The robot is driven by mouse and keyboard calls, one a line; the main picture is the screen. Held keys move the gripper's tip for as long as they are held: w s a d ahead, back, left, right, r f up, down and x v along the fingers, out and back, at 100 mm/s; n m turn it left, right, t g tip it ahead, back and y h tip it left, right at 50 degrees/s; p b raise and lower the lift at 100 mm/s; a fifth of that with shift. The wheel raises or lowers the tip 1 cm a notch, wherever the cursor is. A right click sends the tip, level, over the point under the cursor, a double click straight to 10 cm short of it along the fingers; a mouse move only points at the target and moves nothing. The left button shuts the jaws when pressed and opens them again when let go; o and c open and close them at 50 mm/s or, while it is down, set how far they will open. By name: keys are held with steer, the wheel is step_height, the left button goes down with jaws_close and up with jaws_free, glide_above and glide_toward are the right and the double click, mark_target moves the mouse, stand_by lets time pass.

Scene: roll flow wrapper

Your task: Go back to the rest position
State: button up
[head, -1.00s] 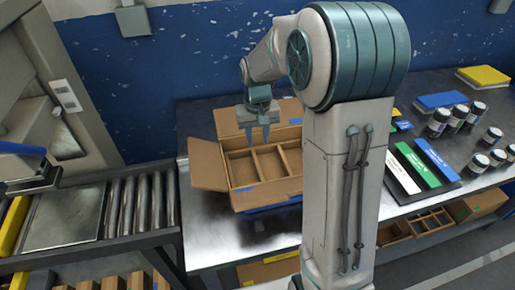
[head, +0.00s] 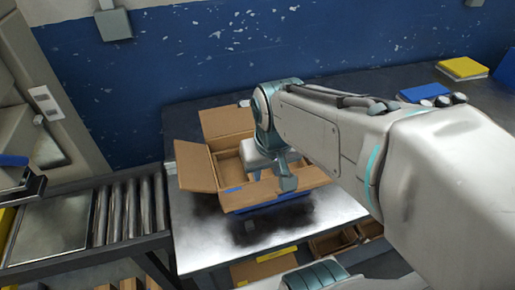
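My gripper (head: 272,179) hangs over the front of an open cardboard box (head: 202,167) on the metal table. Its two fingers look apart, with nothing seen between them. My arm reaches in from the right and hides the right part of the box. The box has its flaps folded out and dividers inside. The compartments that show look empty; the rest are hidden. I cannot tell whether the fingertips touch the box.
The box stands on a blue tray (head: 262,207) on the metal table (head: 205,240). A roller conveyor (head: 130,212) adjoins at left. Yellow (head: 466,68) and blue (head: 424,92) stacks lie at the back right. More cardboard boxes (head: 262,268) sit below the table.

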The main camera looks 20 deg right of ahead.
steer(key=shift+s+f, duration=0.25)
steer(key=shift+s, duration=0.9)
